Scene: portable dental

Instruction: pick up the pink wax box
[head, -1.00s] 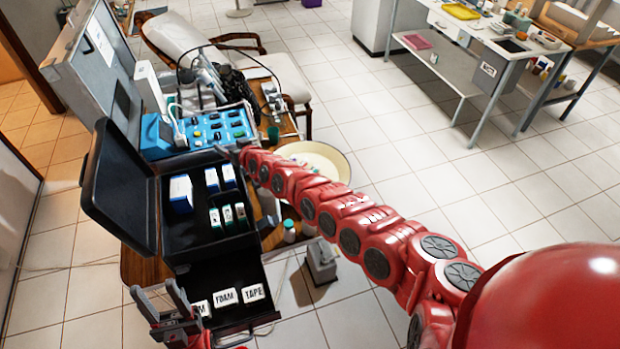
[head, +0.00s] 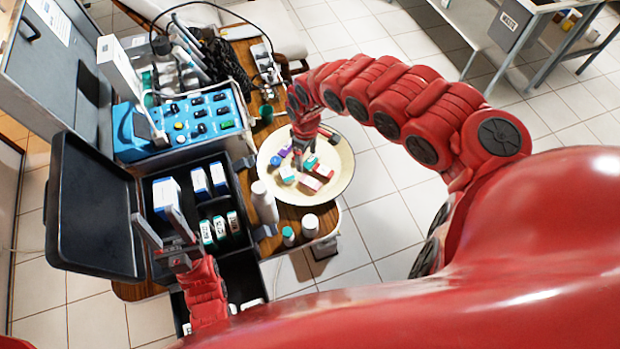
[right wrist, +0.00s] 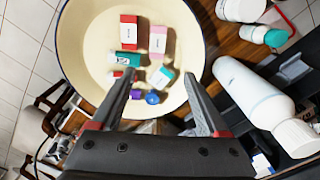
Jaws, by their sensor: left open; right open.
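The pink wax box (right wrist: 158,42), white with a pink end, lies in the round cream basin (right wrist: 88,62) among other small boxes. In the head view it appears as the pink box (head: 310,183) near the basin's front side. My right gripper (head: 303,152) is above the basin's back part. In the right wrist view its two fingers (right wrist: 160,96) are spread wide and empty, with the pink box beyond their tips. My left gripper (head: 156,222) is open and empty over the black case at left.
A red-and-white box (right wrist: 128,32) lies beside the pink one. Teal boxes (right wrist: 127,59) and a purple item (right wrist: 152,98) lie nearer my fingers. White bottles (head: 263,203) stand beside the basin. A blue control unit (head: 200,118) and black case (head: 95,215) stand left.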

